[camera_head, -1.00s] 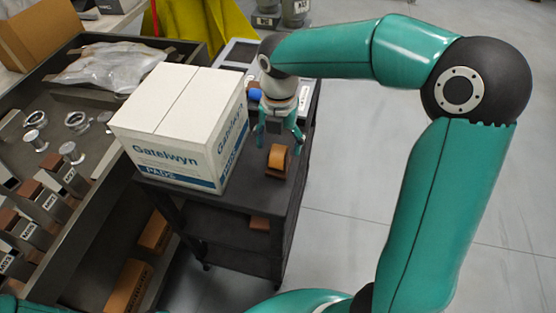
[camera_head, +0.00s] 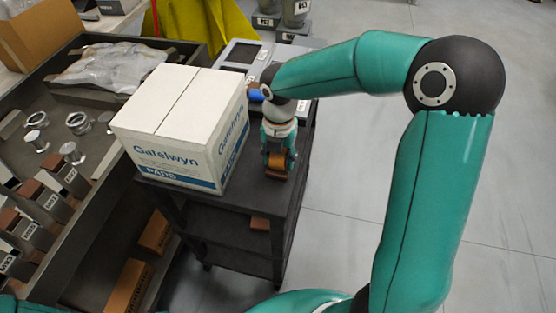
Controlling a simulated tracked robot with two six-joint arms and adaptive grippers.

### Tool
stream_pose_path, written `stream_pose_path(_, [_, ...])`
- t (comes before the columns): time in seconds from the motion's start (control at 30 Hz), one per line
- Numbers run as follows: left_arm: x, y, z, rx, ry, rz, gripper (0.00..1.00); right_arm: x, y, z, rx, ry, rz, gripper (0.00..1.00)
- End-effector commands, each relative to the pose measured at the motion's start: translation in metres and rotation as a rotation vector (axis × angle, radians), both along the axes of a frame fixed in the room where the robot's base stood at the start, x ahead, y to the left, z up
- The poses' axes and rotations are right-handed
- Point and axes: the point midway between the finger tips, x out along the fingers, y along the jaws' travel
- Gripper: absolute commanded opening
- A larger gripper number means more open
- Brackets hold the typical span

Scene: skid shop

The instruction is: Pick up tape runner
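The item I take for the tape runner, a small orange-brown thing with a dark lower part (camera_head: 277,164), is on the black cart's top (camera_head: 256,191), right of the white box. My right gripper (camera_head: 279,162) points down at it from behind, with a teal finger at either side of it. The fingers partly cover it, and I cannot tell whether they touch it or stand slightly apart. My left gripper is not in view.
A white Gatelwyn box (camera_head: 184,125) stands close on the left of the cart top. A grey device (camera_head: 242,54) and a blue item (camera_head: 255,93) are behind. A dark bench tray (camera_head: 92,176) with metal parts is at left. Open floor (camera_head: 345,180) is at right.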

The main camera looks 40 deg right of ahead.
Motion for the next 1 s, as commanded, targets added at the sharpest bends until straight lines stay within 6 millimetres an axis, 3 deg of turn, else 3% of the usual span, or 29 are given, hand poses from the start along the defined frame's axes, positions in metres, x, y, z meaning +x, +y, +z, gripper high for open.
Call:
stream_pose_path(0.03, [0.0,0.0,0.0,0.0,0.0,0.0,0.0,0.0,0.0,0.0,0.0,0.0,0.0,0.29])
stream_pose_path(0.2, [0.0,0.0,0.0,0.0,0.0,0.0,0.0,0.0,0.0,0.001,-0.001,-0.001,0.0,0.04])
stream_pose_path(0.67, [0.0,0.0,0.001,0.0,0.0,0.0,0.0,0.001,0.0,0.012,0.0,-0.003,0.0,0.03])
stream_pose_path(0.87, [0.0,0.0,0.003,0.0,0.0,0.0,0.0,0.001,0.0,0.041,-0.001,-0.007,0.0,0.03])
stream_pose_path(1.0, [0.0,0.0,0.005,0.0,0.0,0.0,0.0,0.002,0.0,0.075,0.0,-0.009,0.0,0.03])
